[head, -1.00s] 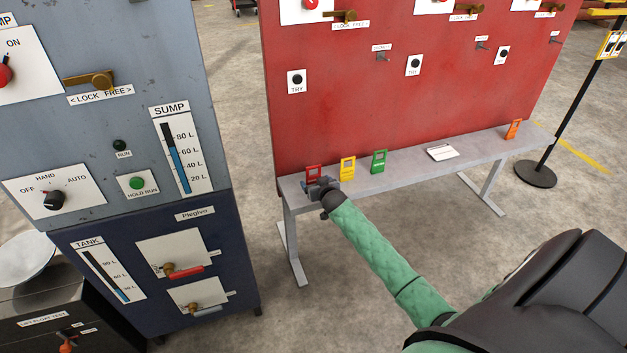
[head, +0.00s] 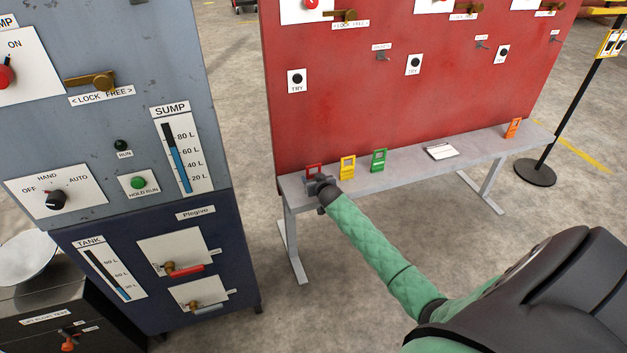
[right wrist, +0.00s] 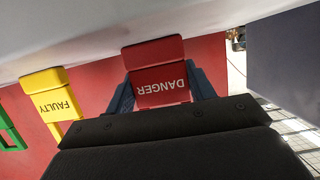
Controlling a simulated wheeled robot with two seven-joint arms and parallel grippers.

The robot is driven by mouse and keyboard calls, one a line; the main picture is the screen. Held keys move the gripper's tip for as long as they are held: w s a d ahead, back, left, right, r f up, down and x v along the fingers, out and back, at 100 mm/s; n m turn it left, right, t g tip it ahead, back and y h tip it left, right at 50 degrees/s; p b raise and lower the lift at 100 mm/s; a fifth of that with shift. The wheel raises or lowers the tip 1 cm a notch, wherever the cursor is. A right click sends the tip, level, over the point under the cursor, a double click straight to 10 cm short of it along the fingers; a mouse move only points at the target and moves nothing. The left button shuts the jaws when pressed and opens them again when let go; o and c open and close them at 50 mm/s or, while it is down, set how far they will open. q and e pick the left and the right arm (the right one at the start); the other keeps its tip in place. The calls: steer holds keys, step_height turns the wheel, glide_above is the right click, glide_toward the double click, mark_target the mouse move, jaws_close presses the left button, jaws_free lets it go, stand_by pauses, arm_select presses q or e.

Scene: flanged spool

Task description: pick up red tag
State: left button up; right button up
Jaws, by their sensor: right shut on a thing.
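The red tag (head: 314,170) stands at the left end of the grey bench, its upper part showing above my gripper in the head view. In the right wrist view the red tag (right wrist: 160,82) carries the word DANGER, upside down. My right gripper (head: 318,181) is shut on it, with a blue-grey finger (right wrist: 122,98) on one side and another on the other side. The lower part of the tag is hidden by the gripper in the head view. I cannot tell whether the tag still touches the bench. My left gripper is not in view.
A yellow tag (head: 347,168) marked FAULTY and a green tag (head: 379,161) stand just right of the red one. A white card (head: 440,152) and an orange tag (head: 513,128) are farther along the bench (head: 408,163). A red panel (head: 350,110) rises behind, and a blue cabinet (head: 130,240) stands left.

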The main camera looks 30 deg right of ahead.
steer(key=shift+r, duration=0.55)
step_height(320, 180, up, 3)
steer(key=shift+f+b, duration=0.15)
steer(key=shift+b, duration=0.45)
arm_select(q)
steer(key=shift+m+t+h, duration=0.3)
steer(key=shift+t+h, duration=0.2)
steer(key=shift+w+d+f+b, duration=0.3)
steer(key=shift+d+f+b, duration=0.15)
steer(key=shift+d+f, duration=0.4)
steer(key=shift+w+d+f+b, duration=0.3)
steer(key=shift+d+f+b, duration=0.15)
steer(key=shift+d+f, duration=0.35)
arm_select(e)
steer(key=s+d+r, duration=0.5)
steer(key=s+r, duration=0.2)
steer(key=s, duration=0.3)
steer(key=shift+d, duration=0.35)
